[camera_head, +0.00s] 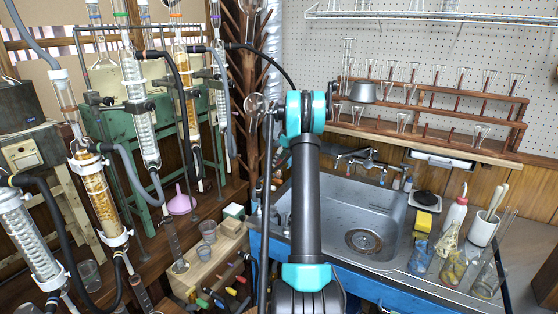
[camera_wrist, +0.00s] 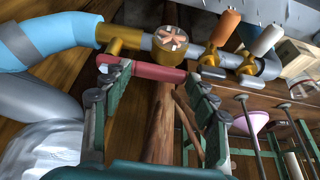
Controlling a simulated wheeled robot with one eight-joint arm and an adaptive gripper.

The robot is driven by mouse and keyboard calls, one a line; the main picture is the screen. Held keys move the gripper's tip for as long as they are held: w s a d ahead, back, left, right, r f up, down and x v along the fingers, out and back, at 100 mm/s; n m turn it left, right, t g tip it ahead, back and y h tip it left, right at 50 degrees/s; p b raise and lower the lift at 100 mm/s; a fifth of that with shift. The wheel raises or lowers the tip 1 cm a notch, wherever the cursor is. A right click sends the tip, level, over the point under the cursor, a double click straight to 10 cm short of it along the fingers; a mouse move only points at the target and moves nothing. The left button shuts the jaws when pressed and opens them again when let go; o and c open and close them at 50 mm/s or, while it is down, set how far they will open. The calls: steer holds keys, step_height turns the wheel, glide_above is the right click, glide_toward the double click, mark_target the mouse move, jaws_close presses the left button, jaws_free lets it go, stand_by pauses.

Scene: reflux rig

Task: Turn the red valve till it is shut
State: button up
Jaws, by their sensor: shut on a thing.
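The red valve handle (camera_wrist: 145,72) shows in the wrist view as a red bar on a brass stem, below a brass pipe fitting. It lies roughly across the picture, tilted slightly down to the right. My gripper (camera_wrist: 151,76) has one finger at each end of the bar and is shut on it lengthwise. The fingertips partly hide the bar's ends. In the head view my arm fills the middle, and I cannot make out the gripper or the red valve there.
A round brass fitting (camera_wrist: 173,42) and grey pipe lie just above the handle. An orange handle (camera_wrist: 227,27) and brass taps are close on the right. A blue sleeve (camera_wrist: 45,35) is at left. In the head view, glassware stands around the sink (camera_head: 390,225).

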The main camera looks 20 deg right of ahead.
steer(key=c, duration=0.7)
